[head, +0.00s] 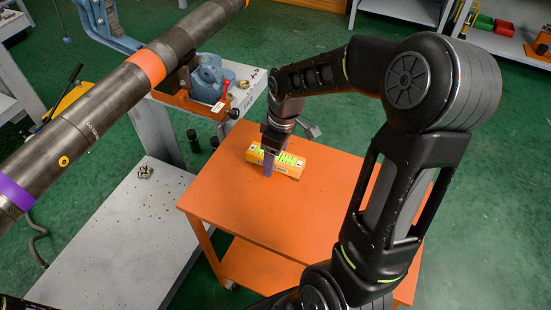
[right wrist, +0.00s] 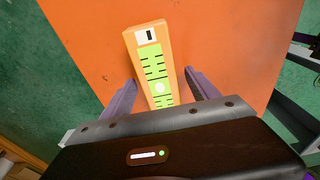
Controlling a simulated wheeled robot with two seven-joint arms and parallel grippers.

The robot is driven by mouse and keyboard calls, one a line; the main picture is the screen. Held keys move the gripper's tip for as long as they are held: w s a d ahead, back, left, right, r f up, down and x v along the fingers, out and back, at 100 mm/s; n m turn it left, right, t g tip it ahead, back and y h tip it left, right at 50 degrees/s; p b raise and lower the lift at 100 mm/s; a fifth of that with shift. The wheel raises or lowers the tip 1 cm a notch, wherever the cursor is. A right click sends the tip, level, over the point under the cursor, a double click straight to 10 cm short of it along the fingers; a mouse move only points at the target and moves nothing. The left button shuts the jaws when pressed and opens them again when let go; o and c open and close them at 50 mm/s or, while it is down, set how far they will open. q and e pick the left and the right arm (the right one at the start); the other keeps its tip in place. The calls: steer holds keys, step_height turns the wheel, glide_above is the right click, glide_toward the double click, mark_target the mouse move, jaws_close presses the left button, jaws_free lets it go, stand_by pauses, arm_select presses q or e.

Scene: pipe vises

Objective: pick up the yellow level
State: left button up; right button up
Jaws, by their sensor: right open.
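The yellow level (head: 288,171) lies on the orange cart top (head: 241,213). In the right wrist view the level (right wrist: 149,47) shows its yellow body, green marked face and a small dark window at its far end. My right gripper (head: 268,163) is over the level in the head view. In the right wrist view its purple fingers (right wrist: 160,77) are open, one on each side of the level, with a gap visible on both sides. The near end of the level is hidden behind my gripper body. My left gripper is not in view.
A long dark pipe (head: 115,101) with orange and purple bands crosses the upper left. A blue pipe vise (head: 209,79) stands on a grey bench behind it. A grey platform (head: 130,235) with small metal parts lies left of the cart. The cart's front top is clear.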

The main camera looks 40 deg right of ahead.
jaws_close()
stand_by(0.8)
